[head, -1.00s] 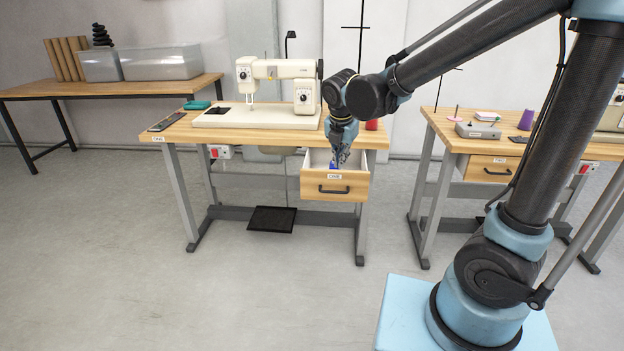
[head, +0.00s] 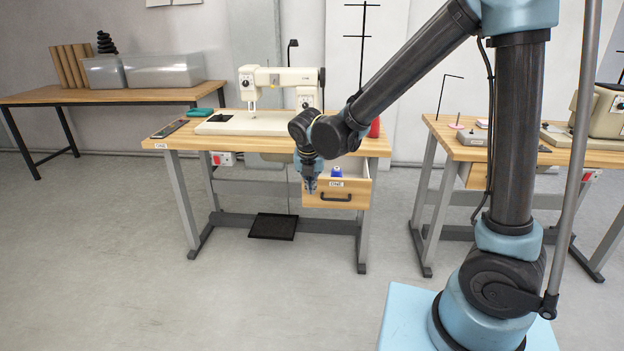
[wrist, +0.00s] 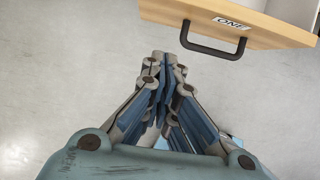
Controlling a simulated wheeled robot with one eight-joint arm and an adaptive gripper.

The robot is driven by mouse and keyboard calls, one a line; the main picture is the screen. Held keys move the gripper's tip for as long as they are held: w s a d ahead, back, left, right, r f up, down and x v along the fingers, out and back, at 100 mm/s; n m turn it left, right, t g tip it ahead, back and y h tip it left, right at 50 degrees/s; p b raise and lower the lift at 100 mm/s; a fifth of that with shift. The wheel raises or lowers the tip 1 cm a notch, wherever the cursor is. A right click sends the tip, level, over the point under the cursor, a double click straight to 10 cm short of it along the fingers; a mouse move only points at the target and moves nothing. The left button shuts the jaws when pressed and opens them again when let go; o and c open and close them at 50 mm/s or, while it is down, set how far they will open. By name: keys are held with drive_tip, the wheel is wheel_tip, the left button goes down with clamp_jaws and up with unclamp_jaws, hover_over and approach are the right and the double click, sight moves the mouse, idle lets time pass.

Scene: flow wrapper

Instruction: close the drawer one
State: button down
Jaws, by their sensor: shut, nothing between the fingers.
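Drawer one (head: 337,193) stands pulled out under the right end of the sewing table. Its wooden front has a black handle and the label ONE, and it also shows in the wrist view (wrist: 265,30). A blue item (head: 336,172) lies in the drawer. My gripper (head: 310,188) is shut and empty. In the wrist view my fingertips (wrist: 160,56) are just off the front, left of the handle. I cannot tell if they touch it.
The table (head: 172,139) carries a cream sewing machine (head: 260,120) and a red item (head: 375,128) by my arm. A black pedal (head: 272,226) lies on the floor below. A second wooden table (head: 470,152) stands at right. The floor in front is clear.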

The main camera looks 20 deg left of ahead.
drive_tip(key=w+a+f, duration=0.1)
drive_tip(key=w+f, duration=0.2)
drive_tip(key=w, duration=0.2)
drive_tip(key=shift+w+a+f, duration=0.15)
drive_tip(key=shift+f, duration=0.1)
idle(0.3)
drive_tip(key=w+a, duration=0.3)
drive_tip(key=w, duration=1.2)
drive_tip(key=shift+w+a, duration=0.3)
drive_tip(key=shift+a, duration=0.05)
